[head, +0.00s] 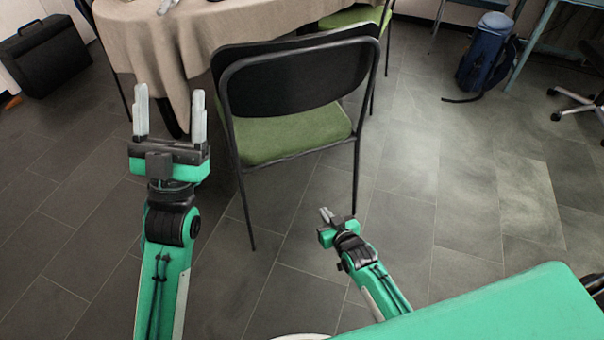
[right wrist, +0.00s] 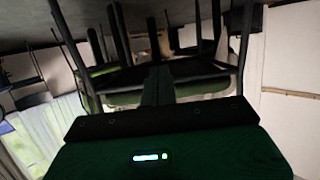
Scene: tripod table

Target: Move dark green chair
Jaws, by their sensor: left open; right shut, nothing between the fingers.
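The dark green chair (head: 294,136) stands in the middle of the head view, with a black backrest, thin dark legs and a green seat. Its backrest faces me and its far side is at the table. My left gripper (head: 169,118) is open and empty, to the left of the chair and apart from it. My right gripper (head: 326,215) is shut and empty, low near the chair's right rear leg; I cannot tell whether it touches the leg. The right wrist view shows the chair's dark frame and green seat underside (right wrist: 125,97) from below.
A table with a beige cloth (head: 150,40) stands behind the chair. Another green-seated chair (head: 345,17) is at its right side. A black case (head: 42,55) sits at far left, and a blue backpack (head: 485,52) at upper right. The tiled floor right of the chair is clear.

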